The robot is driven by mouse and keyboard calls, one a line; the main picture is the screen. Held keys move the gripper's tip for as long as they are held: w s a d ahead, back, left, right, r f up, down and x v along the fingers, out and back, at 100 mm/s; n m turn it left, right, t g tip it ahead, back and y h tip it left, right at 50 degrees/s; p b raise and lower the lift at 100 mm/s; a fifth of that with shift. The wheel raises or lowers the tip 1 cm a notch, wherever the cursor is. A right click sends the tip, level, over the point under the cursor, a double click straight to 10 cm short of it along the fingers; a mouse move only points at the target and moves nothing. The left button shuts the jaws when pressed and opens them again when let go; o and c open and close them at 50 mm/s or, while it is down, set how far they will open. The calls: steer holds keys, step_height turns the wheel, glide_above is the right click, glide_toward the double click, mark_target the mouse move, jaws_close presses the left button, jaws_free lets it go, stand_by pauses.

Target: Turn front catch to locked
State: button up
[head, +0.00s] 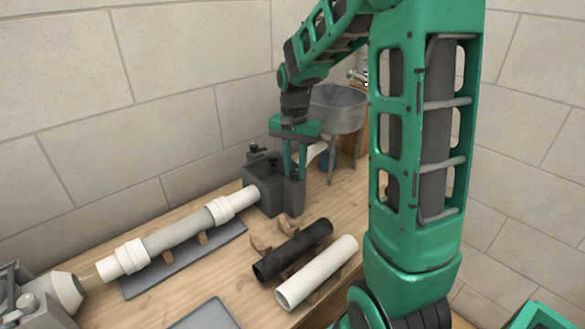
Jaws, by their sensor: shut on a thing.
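A dark grey clamp block (265,197) stands on the bench near the wall, with a white pipe end entering its left side. Small dark catches stick up from its top; the one at the back left (254,150) is in plain view. My green gripper (295,174) points straight down over the right, nearer part of the block. Its fingers are shut on the front catch (294,176), which is mostly hidden between them. Whether the catch is turned to locked cannot be told.
A grey pipe with white couplings (175,236) lies on supports over a dark mat, reaching another grey fixture (40,300) at lower left. A black pipe (293,250) and a white pipe (317,272) lie in front. A grey basin (338,108) stands behind.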

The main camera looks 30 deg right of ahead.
mark_target(293, 171)
steer(key=shift+w+a, duration=0.15)
steer(key=o, duration=1.1)
steer(key=shift+c, duration=0.2)
step_height(293, 171, up, 11)
steer(key=shift+f, duration=0.1)
steer(key=s+f+n, duration=0.2)
steer(key=s+f, duration=0.1)
steer(key=s, duration=1.1)
steer(key=s+f+n, duration=0.2)
steer(key=s+f, duration=0.2)
steer(key=s, duration=1)
steer(key=shift+d+f+n, duration=0.2)
steer(key=shift+f+n, duration=0.05)
steer(key=shift+n, duration=0.15)
